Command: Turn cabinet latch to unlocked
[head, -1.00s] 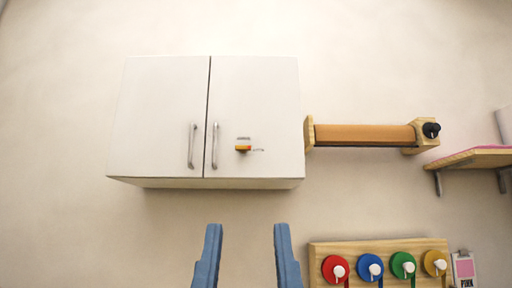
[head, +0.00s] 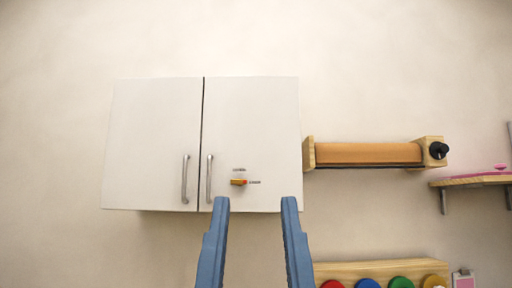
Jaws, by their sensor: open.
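A white two-door wall cabinet (head: 150,140) hangs in the left half of the head view, both doors closed. The small orange and red latch (head: 238,182) sits on the right door, to the right of the two handles, and lies about horizontal. Tiny labels show above it and to its right, too small to read. My gripper (head: 259,202) points up at the cabinet from below, its two blue fingers apart with nothing between them. In the picture the fingertips are just below the latch, the left one nearest; I cannot tell the distance in depth.
Metal door handles (head: 185,180) stand out left of the latch. A brown roller on a wooden holder (head: 309,153) is on the wall to the right. A shelf (head: 470,182) is at far right. A wooden board (head: 340,269) with several coloured discs is at lower right.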

